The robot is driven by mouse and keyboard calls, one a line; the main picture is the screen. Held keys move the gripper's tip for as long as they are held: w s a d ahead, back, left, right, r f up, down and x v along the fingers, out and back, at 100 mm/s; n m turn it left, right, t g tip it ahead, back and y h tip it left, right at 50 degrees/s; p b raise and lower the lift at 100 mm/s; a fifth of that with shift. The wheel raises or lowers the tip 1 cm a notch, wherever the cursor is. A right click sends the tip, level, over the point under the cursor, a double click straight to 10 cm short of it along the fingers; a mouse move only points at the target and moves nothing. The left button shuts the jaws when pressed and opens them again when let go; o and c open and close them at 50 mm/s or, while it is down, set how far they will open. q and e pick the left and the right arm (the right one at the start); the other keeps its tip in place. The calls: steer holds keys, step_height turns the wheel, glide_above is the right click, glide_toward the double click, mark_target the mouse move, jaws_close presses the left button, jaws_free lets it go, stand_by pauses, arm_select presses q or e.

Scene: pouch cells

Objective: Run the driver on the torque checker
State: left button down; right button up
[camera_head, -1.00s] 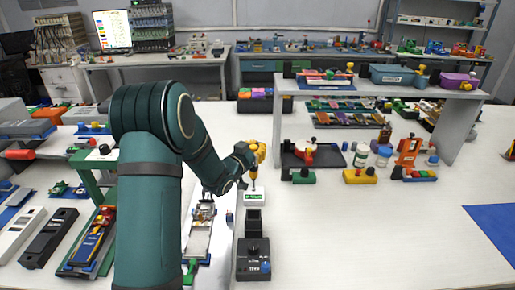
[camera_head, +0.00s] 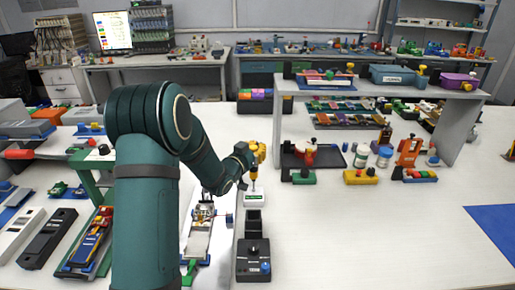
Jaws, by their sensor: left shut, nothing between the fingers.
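My left arm rises from the bottom left and reaches over the bench, ending at my left gripper (camera_head: 249,158), which is shut with nothing between its fingers. A yellow driver (camera_head: 259,152) shows right beside the gripper; its thin shaft points down. The shaft's lower end is at the white torque checker (camera_head: 254,201), which has a green strip on its face. At this size I cannot tell whether the tip touches the checker. My forearm and wrist hide part of the area behind. My right gripper is not in view.
A black device with a blue knob (camera_head: 253,262) stands in front of the checker. A tray with a pouch cell (camera_head: 199,238) lies to its left. A white shelf (camera_head: 375,90) stands behind to the right, with bottles and coloured fixtures.

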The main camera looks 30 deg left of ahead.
arm_select(q)
steer(key=shift+f, duration=0.55)
stand_by(0.7)
step_height(320, 180, up, 7)
steer(key=p, duration=0.2)
steer(key=shift+r, duration=0.15)
stand_by(1.0)
stand_by(0.5)
